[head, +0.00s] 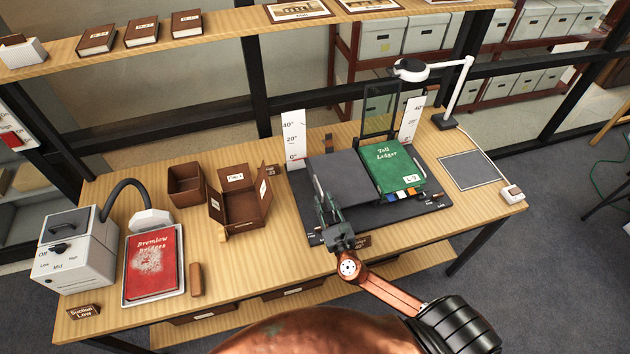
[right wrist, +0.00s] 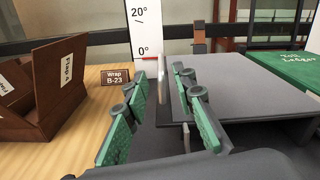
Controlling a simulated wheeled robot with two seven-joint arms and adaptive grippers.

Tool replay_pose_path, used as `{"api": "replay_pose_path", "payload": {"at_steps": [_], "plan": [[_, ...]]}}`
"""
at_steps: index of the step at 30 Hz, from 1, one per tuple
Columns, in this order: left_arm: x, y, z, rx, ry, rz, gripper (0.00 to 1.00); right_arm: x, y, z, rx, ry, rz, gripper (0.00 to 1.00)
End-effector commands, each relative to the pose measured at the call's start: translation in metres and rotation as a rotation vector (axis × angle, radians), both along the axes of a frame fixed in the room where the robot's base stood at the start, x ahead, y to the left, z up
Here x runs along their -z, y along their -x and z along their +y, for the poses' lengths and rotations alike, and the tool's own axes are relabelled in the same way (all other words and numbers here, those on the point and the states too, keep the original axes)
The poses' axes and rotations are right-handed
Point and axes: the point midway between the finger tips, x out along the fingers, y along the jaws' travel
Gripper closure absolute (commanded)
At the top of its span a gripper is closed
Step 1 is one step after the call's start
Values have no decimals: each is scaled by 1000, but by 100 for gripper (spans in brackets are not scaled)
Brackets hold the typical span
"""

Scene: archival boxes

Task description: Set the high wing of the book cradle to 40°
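The grey wing (right wrist: 255,88) looks flat and low, near the left scale's 0° mark (right wrist: 145,32). My right gripper (head: 319,192) is at the grey wing's left front. In the right wrist view its green-padded fingers (right wrist: 165,118) are apart, with the wing's left edge close by; contact is unclear. My left gripper is out of view.
An open brown box (head: 240,205) and the Wrap B-23 label (right wrist: 116,76) lie left of the cradle. A red book (head: 152,262) on a tray and a grey suction unit (head: 72,250) are further left. A lamp (head: 450,95) stands behind right. A grey mat (head: 470,168) lies right.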

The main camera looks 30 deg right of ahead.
Motion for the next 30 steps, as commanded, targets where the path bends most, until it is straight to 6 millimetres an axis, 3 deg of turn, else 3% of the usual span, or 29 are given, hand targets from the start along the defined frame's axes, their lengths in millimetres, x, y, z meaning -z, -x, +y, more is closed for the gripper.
{"api": "replay_pose_path", "payload": {"at_steps": [3, 8, 18, 30], "plan": [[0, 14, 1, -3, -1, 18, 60, 0, -5, -1, -1, 3, 0, 76], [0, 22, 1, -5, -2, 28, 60, -1, -25, -6, 1, 1, -2, 76], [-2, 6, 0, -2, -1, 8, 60, -1, -70, -17, 1, -2, -1, 76], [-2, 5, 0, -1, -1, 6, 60, 0, -76, -19, 1, -3, 0, 77]]}}
